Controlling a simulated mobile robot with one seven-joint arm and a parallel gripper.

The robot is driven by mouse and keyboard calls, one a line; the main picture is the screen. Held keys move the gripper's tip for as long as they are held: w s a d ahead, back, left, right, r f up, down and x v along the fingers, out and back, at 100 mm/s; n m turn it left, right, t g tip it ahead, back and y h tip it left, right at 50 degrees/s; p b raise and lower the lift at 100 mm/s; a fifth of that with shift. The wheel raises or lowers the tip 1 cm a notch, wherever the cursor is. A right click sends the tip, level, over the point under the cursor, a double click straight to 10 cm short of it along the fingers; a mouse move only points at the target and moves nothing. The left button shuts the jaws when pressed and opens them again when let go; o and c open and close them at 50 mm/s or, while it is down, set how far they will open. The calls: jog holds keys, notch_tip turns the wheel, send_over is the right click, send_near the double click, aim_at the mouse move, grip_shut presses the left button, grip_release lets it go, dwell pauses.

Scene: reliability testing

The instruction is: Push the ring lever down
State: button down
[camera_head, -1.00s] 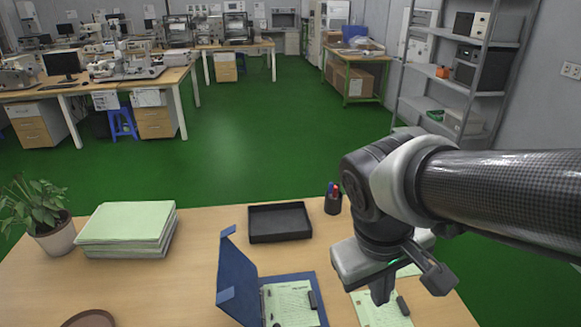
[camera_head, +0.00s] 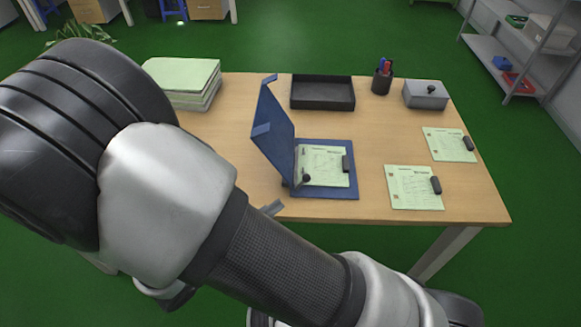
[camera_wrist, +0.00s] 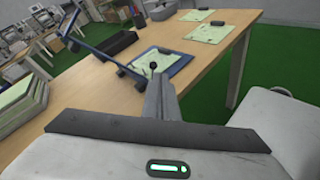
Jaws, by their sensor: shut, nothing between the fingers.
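An open blue ring binder (camera_head: 352,189) lies near the front edge of the wooden table, with its cover (camera_head: 271,130) standing up at the left. Pale green paper lies inside it. A lever with a black ball knob (camera_head: 306,178) is at the binder's spine side. The knob (camera_wrist: 153,66) also shows in the wrist view. My gripper is shut and empty, its fingertips (camera_wrist: 157,83) pointing toward the knob; I cannot tell whether they touch it. In the head view only a grey fingertip (camera_head: 272,208) shows left of the binder; my arm hides the rest.
A black tray (camera_head: 322,104), a pen cup (camera_head: 382,82) and a grey box (camera_head: 426,98) stand along the back. Two clipped paper sheets (camera_head: 414,196) (camera_head: 444,146) lie at the right. A paper stack (camera_head: 180,84) is at the back left. Table between is bare.

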aim_at(304, 180)
jog(key=shift+s+a+f+n+t+y, duration=0.25)
jog(key=shift+a+f+n, duration=0.1)
jog(key=shift+a+f, duration=0.1)
jog(key=shift+s+a+f+n+t+y, duration=0.1)
jog(key=shift+a+f+n+t+y, duration=0.05)
jog(key=shift+a+f+n+t, duration=0.2)
jog(key=b+x, duration=0.1)
jog(key=x, duration=1.3)
jog(key=shift+f+b, duration=0.1)
jog(key=shift+b, duration=0.25)
